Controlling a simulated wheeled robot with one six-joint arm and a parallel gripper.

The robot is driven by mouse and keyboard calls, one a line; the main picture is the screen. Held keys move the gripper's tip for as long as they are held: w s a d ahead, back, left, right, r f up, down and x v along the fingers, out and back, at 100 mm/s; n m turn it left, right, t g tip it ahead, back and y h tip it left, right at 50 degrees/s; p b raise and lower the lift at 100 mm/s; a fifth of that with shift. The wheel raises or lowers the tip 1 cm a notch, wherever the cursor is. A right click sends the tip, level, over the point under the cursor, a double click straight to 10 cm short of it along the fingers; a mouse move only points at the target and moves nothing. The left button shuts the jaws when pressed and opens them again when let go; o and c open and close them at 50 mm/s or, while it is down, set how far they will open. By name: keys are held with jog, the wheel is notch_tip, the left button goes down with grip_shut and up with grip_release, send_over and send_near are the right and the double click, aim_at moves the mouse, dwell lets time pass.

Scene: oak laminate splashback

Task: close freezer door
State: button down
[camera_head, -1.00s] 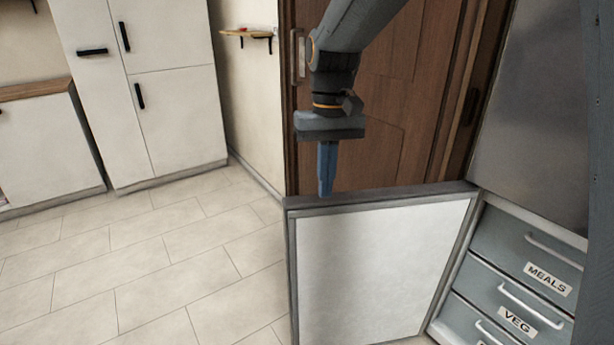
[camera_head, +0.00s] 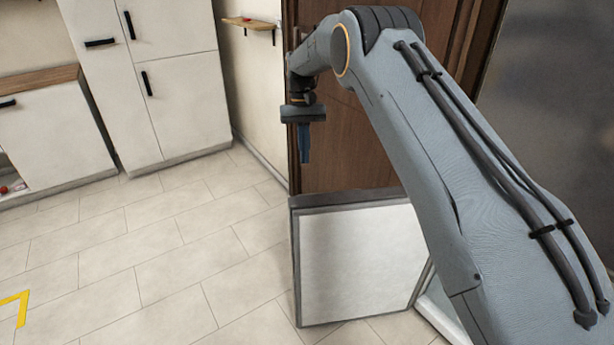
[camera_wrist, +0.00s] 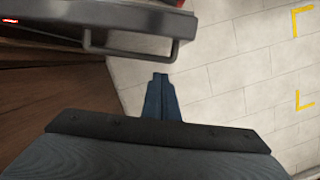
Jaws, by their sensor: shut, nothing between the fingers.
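The freezer door (camera_head: 355,258) stands open at lower centre in the head view, its pale inner panel and grey frame facing me. My gripper (camera_head: 304,160) points down near the door's top left corner, with its fingers above the level of the top edge in the picture. Its closed, empty blue fingers also show in the wrist view (camera_wrist: 161,78). There, a dark edge with a bar handle (camera_wrist: 130,50) lies ahead of the fingertips and to their left, with floor visible between. My arm hides most of the freezer body and its drawers.
A brown wooden door (camera_head: 350,150) stands behind the freezer door. White cabinets (camera_head: 165,75) and a small wall shelf (camera_head: 250,23) are at the back left. The tiled floor (camera_head: 150,250) left of the freezer door is clear, with a yellow corner mark (camera_head: 20,300).

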jog(key=s+f+p, duration=0.1)
jog(key=f, duration=0.2)
jog(key=s+f+p, duration=0.2)
jog(key=f, duration=0.1)
jog(key=s+f+p, duration=0.1)
jog(key=f+p, duration=0.1)
jog(key=f, duration=0.1)
jog(key=shift+s+d, duration=0.35)
jog(key=shift+s, duration=0.05)
jog(key=shift+s+d+f+p, duration=0.1)
jog(key=shift+s+f+p, duration=0.1)
jog(key=shift+s+p, duration=0.45)
